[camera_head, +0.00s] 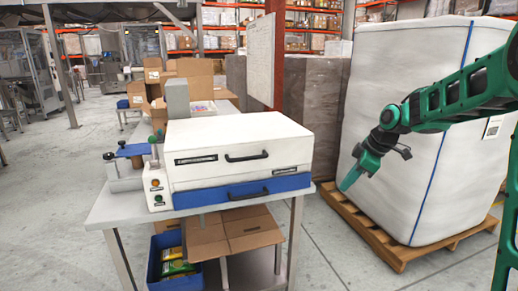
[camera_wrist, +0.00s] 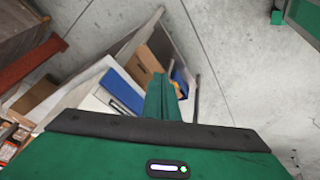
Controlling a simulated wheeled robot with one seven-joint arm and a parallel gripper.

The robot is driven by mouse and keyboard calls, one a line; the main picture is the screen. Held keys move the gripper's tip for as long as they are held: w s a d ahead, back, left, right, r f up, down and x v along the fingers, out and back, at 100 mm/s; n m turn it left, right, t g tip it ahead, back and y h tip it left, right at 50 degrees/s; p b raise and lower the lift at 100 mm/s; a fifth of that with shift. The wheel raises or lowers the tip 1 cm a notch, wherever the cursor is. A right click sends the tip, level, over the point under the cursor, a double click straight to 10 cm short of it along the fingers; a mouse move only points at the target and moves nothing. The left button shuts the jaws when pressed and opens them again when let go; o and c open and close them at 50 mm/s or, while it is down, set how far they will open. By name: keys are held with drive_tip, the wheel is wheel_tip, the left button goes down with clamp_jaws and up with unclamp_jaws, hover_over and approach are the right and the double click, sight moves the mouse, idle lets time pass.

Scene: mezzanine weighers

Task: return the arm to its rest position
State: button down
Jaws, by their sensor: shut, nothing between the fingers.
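My green arm reaches in from the right edge of the head view. My gripper (camera_head: 350,180) hangs at its end, pointing down and left, in front of the large white wrapped load and to the right of the table. In the wrist view my gripper (camera_wrist: 163,90) shows as green fingers close together, shut with nothing between them. The fingertips are in free air, apart from the table and the white machine.
A white machine with a blue drawer (camera_head: 240,155) stands on a metal table (camera_head: 110,212). A white wrapped load (camera_head: 440,170) sits on a wooden pallet (camera_head: 385,245) behind my arm. A blue bin (camera_head: 155,272) and cardboard boxes (camera_head: 245,225) are under the table. Floor between table and pallet is clear.

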drive_tip(key=s+d+m+g+h, duration=0.1)
drive_tip(key=s+d+m, duration=0.4)
drive_tip(key=s, duration=0.6)
drive_tip(key=s+d+m+g+h, duration=0.15)
drive_tip(key=s+d+m, duration=0.35)
drive_tip(key=s, duration=0.6)
drive_tip(key=s+f+m, duration=0.1)
drive_tip(key=s+m, duration=0.3)
drive_tip(key=s, duration=0.5)
drive_tip(key=s+d+f+m+g, duration=0.1)
drive_tip(key=s+m, duration=0.4)
drive_tip(key=s, duration=0.5)
drive_tip(key=shift+s+f+m, duration=0.3)
drive_tip(key=shift+f, duration=0.5)
drive_tip(key=shift+h, duration=0.25)
drive_tip(key=shift+w+f+g, duration=0.25)
drive_tip(key=shift+w, duration=0.4)
